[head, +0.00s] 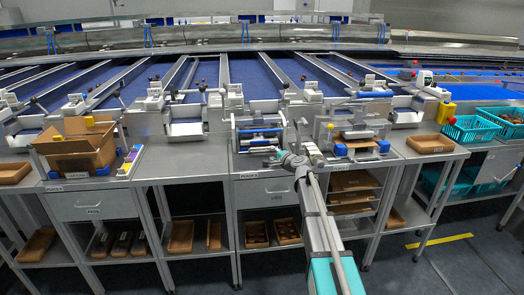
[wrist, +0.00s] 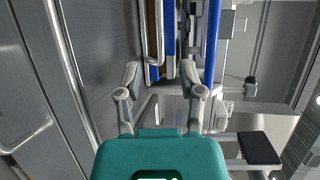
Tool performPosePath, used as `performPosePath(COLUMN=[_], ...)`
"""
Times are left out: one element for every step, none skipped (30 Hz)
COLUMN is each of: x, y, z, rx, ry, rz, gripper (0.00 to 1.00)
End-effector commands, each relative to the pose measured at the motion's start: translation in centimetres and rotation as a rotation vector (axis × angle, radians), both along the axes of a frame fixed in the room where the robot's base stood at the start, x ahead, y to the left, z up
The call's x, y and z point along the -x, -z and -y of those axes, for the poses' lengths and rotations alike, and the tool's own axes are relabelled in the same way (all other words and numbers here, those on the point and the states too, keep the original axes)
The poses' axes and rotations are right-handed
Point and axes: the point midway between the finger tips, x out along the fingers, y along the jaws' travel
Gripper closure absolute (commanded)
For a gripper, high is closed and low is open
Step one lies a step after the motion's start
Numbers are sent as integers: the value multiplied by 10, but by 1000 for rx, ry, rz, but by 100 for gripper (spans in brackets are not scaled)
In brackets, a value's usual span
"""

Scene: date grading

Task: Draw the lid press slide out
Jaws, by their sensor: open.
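A press-like unit (head: 259,131) with a metal frame and blue bars stands on the bench in the middle of the head view. In the wrist view, its front shows a long pale loop handle (wrist: 161,45) beside blue strips (wrist: 210,45). I take this handle to be on the lid press slide, but cannot be sure. My gripper (head: 275,159) is at the bench's front edge, just in front of the unit. In the wrist view, my gripper (wrist: 160,68) is open and empty, its fingertips on either side of the handle's near end. Contact cannot be told.
A similar framed unit (head: 350,135) with brown board stands to the right. An open carton (head: 77,143) is at the left. Drawers (head: 93,205) and shelves with brown trays (head: 181,237) lie below the bench top. Teal baskets (head: 470,129) stand at the right.

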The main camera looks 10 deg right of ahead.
Motion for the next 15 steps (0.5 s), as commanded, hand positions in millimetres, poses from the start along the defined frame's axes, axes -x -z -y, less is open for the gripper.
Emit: performPosePath(x=[-11,-15,-21,-25,-29,-35,-39,-43,-48,-52,-56,-61,-64,-67,-71], y=[3,4,5,6,7,8,9,10,11,12,12,13,14,15,15], z=[-4,-5,-8,-9,-11,-13,-15,-17,-19,-21,-23,-25,-27,-28,-29], rx=[1,1,2,2,2,2,1,1,1,0,0,0,0,0,1], ry=[-2,-2,-2,-1,-1,0,0,0,-1,-1,-1,-1,-1,-1,-1], rz=[0,-1,0,0,0,0,0,0,0,0,0,0,0,0,0], gripper=[50,50,50,50,50,50,50,50,50,50,50,50,50,50,50])
